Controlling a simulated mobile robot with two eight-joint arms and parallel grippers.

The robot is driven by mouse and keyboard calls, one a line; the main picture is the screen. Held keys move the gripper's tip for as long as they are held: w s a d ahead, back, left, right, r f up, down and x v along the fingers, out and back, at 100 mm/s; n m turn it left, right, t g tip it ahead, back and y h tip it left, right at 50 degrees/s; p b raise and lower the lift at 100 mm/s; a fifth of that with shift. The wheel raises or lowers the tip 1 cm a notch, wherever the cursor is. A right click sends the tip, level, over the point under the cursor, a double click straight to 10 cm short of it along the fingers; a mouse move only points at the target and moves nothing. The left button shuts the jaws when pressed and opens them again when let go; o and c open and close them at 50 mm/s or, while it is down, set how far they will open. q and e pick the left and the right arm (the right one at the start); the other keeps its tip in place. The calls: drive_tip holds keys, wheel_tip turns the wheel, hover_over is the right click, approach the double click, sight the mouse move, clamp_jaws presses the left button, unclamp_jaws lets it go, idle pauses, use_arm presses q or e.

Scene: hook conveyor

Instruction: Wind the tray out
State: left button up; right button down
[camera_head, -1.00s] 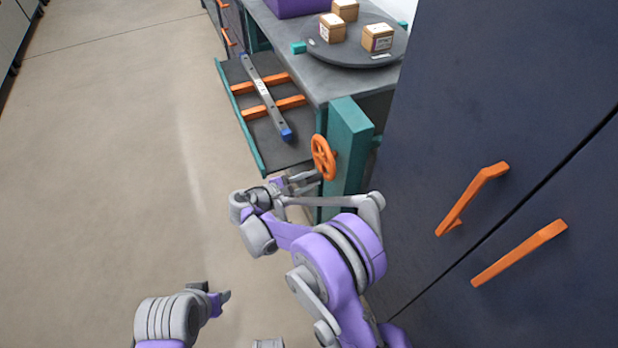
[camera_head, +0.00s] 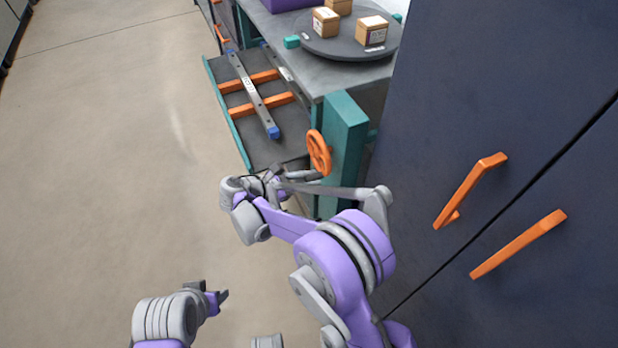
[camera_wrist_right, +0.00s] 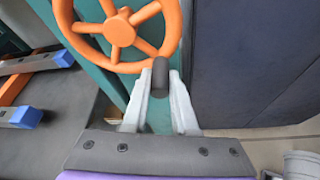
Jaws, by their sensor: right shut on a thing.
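The tray (camera_head: 287,145) is a dark sheet with a teal edge, sticking out to the left from under the counter. Two orange supports on it bear a grey bar (camera_head: 250,88) with blue ends. An orange handwheel (camera_head: 318,152) is mounted on a teal post (camera_head: 343,140); it also shows in the right wrist view (camera_wrist_right: 120,32). My right gripper (camera_wrist_right: 160,95) is shut on the wheel's dark knob (camera_wrist_right: 160,75), at the wheel's lower rim. My left gripper (camera_head: 222,299) is low in the head view, away from the tray; its jaw opening is unclear.
Boxes stand on a round dark turntable (camera_head: 345,45) on the counter, beside a purple bin (camera_head: 288,4). A tall dark cabinet (camera_head: 470,110) with orange handles stands close on the right. The floor on the left is clear.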

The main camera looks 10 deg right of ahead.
drive_tip(key=c, duration=0.7)
unclamp_jaws()
drive_tip(key=p+v, duration=0.1)
drive_tip(key=v, duration=0.9)
drive_tip(key=shift+a, duration=0.35)
drive_tip(key=shift+s+r, duration=0.15)
